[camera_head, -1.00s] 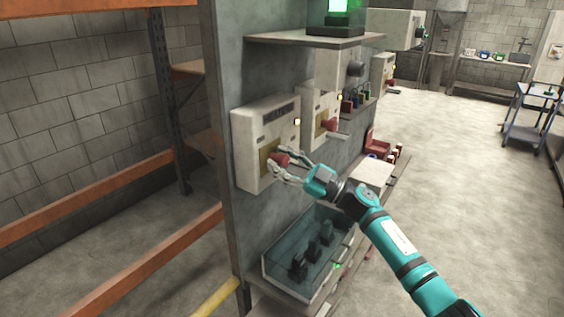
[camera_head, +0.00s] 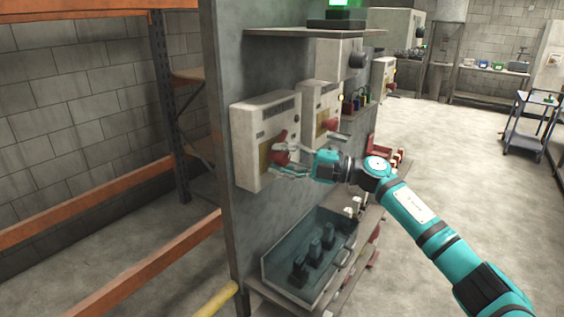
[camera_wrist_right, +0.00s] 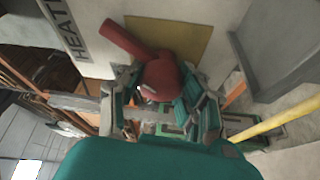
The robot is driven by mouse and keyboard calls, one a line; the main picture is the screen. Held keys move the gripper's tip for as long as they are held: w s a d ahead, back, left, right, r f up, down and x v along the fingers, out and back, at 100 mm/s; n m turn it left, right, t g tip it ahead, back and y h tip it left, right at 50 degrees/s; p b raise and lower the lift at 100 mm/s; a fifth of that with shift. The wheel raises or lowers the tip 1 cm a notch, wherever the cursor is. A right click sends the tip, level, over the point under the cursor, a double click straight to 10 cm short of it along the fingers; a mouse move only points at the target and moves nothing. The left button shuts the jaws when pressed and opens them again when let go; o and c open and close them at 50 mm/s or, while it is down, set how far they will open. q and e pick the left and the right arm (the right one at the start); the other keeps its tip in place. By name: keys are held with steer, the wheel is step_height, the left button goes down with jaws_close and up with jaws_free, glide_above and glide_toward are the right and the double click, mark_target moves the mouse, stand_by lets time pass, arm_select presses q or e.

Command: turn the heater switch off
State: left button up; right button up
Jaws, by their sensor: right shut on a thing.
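The heater switch is a red knob with a bar handle (camera_head: 281,142) on the front of the nearest white box (camera_head: 255,125). In the head view its handle points up. In the right wrist view the red knob (camera_wrist_right: 162,75) sits on a yellow plate (camera_wrist_right: 185,40), beside a label with the letters "HEAT" (camera_wrist_right: 62,30). My right gripper (camera_head: 284,160) is at the box front. In the wrist view its fingers (camera_wrist_right: 163,97) are on both sides of the knob, shut on it, and hide part of it. My left gripper is out of view.
A second white box (camera_head: 320,100) with a red handle (camera_head: 329,125) stands just beyond the first. A shelf (camera_head: 300,35) juts out above. A glass-sided tray (camera_head: 280,265) with dark blocks is below. Orange rack beams (camera_head: 90,195) are at left; open floor (camera_head: 450,160) is at right.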

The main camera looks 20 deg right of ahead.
steer(key=n+h, duration=0.1)
steer(key=n, duration=0.3)
steer(key=shift+f+g, duration=0.1)
steer(key=shift+g, duration=0.3)
steer(key=shift+f+n+h, duration=0.15)
steer(key=shift+n+h, duration=0.55)
steer(key=shift+n, duration=0.6)
steer(key=o, duration=1.2)
steer(key=v, duration=1.2)
